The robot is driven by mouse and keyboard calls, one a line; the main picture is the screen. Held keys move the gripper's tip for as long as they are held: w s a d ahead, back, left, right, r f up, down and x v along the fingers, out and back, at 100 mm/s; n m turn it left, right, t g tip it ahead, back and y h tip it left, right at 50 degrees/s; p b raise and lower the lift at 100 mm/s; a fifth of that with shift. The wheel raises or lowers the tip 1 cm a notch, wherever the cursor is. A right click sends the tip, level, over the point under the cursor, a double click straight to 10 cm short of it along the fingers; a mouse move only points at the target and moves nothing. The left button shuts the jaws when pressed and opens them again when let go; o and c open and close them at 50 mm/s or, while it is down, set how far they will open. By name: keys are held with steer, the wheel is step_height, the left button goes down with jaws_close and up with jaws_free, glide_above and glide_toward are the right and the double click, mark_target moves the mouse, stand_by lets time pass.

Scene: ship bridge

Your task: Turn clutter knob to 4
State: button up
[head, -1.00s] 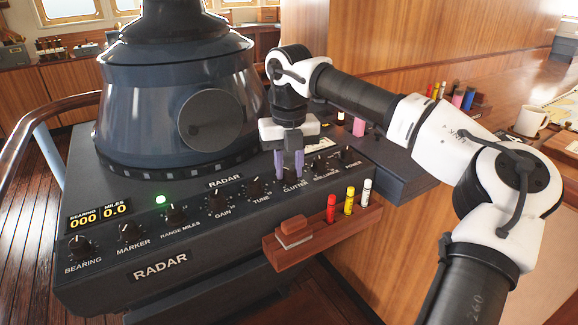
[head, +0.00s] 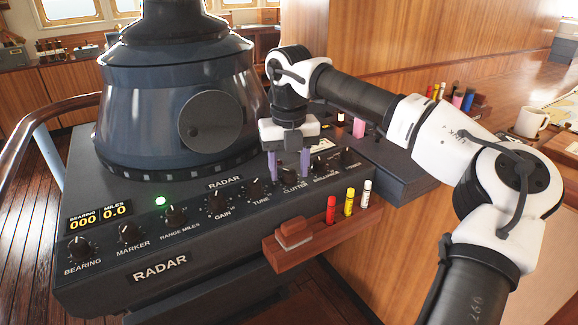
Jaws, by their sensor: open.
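The clutter knob (head: 290,174) is a small dark knob on the sloped black radar panel (head: 100,208), above the label CLUTTER. My gripper (head: 289,166) points down over it, with its two purple fingers apart, one to the left and one to the right of the knob. Whether the fingers touch the knob I cannot tell. The numbers around the knob are too small to read.
The tune knob (head: 256,187) is close on the left and the brilliance knob (head: 319,164) close on the right. A wooden holder (head: 290,248) with several markers is fixed in front of the panel. The large radar housing (head: 180,100) stands behind.

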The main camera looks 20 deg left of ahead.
mark_target(289, 171)
step_height(289, 171, up, 14)
steer(key=shift+f, duration=0.15)
stand_by(0.7)
